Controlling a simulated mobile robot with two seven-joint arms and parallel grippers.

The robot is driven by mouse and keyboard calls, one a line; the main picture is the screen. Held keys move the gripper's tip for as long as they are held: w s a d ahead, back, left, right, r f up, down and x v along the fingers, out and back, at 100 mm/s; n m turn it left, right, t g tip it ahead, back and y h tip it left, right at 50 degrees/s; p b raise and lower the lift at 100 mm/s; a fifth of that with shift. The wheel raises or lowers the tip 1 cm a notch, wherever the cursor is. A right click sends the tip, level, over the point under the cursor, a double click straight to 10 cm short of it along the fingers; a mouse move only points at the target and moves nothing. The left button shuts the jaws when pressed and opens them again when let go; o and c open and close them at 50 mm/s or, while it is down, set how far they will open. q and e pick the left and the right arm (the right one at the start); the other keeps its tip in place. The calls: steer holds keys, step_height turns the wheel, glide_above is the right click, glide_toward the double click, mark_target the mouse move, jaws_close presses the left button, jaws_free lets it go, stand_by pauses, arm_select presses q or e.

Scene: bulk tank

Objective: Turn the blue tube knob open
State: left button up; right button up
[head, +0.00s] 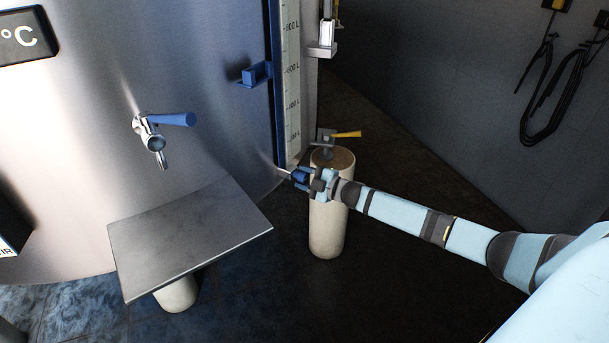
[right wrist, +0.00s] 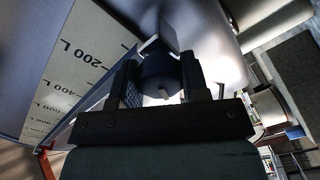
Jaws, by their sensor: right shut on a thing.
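The blue tube knob (head: 299,174) sits at the foot of the blue-edged level tube on the tank's side. My right gripper (head: 305,180) reaches it from the right and is shut on it. In the right wrist view the knob (right wrist: 158,68) shows as a dark round body between the two fingers of the gripper (right wrist: 161,82), with a small pale mark on its near face. The gripper hides part of the knob. The level tube's scale (head: 291,75) rises above it, marked in litres. My left gripper is in neither view.
A tap with a blue lever (head: 175,119) sticks out of the tank (head: 80,110). A metal plate (head: 190,235) on a post stands below it. A pale post (head: 328,235) with a yellow-handled valve (head: 346,134) stands close behind my right gripper. Dark floor is clear at right.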

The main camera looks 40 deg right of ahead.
steer(key=shift+n, duration=1.2)
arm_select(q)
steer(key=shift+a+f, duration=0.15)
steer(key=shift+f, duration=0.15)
arm_select(e)
steer(key=shift+n, duration=1)
steer(key=o, duration=0.9)
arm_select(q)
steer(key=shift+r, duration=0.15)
arm_select(e)
steer(key=shift+s, duration=0.1)
